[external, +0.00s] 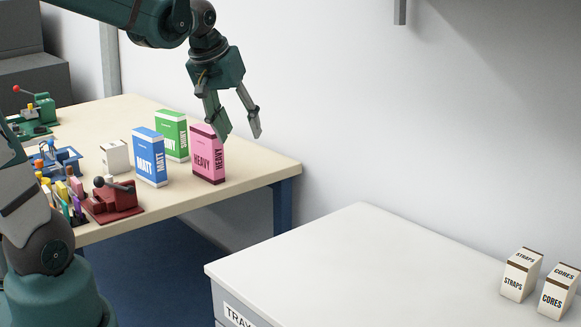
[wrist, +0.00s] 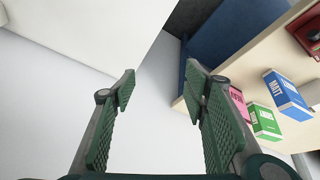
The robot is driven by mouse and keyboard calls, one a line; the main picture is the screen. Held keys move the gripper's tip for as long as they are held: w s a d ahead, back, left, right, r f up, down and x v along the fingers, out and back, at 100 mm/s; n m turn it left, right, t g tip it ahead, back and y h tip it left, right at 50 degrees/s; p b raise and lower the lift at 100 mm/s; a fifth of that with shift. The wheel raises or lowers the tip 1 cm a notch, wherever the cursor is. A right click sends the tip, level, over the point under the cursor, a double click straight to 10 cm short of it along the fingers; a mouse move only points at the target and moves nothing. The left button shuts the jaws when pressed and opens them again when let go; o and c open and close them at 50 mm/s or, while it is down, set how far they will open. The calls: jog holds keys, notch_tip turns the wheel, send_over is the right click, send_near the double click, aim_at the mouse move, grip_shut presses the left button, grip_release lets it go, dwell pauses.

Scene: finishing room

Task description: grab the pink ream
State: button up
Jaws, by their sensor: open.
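The pink ream (external: 207,154), lettered HEAVY, stands upright on the cream table (external: 252,164) near its right end. The blue MATT ream (external: 150,157) and the green SHINY ream (external: 172,135) stand to its left. My gripper (external: 241,136) is open and empty, to the right of the pink ream's upper part in the external view; a fingertip overlaps its edge there, and I cannot tell the depth. In the wrist view the fingers (wrist: 163,95) are spread, and the pink ream (wrist: 239,102) shows to their right, partly hidden by the right finger.
Red (external: 112,200), blue (external: 57,162) and green (external: 36,113) tools and a white box (external: 115,157) crowd the table's left part. A white-topped cabinet (external: 370,250) at right holds STRAPS (external: 520,274) and CORES (external: 558,291) boxes. Its left top is clear. A wall stands behind.

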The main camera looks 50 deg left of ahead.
jog(key=w+a+r+n+g+p, duration=0.1)
jog(key=w+a+n+p, duration=0.2)
jog(key=w+a, duration=0.5)
jog(key=n+g+p, duration=0.3)
jog(key=n+p, duration=0.3)
send_over(206, 128)
jog(key=d, duration=1)
notch_tip(206, 128, down, 6)
jog(key=a+f+n+p, duration=0.1)
jog(key=a, duration=0.2)
jog(key=a+f+n+p, duration=0.1)
jog(key=a+f, duration=0.1)
jog(key=a, duration=0.1)
jog(key=a+f+n, duration=0.1)
jog(key=a+f, duration=0.1)
jog(key=a, duration=0.1)
jog(key=shift+w+a+f+h+p, duration=0.1)
jog(key=shift+f+h+p, duration=0.15)
jog(key=shift+h+p, duration=0.15)
jog(key=shift+a+f+g, duration=0.3)
jog(key=shift+a+f, duration=0.15)
jog(key=shift+a, duration=0.05)
jog(key=shift+f, duration=0.1)
jog(key=shift+f, duration=1.15)
jog(key=shift+f, duration=0.15)
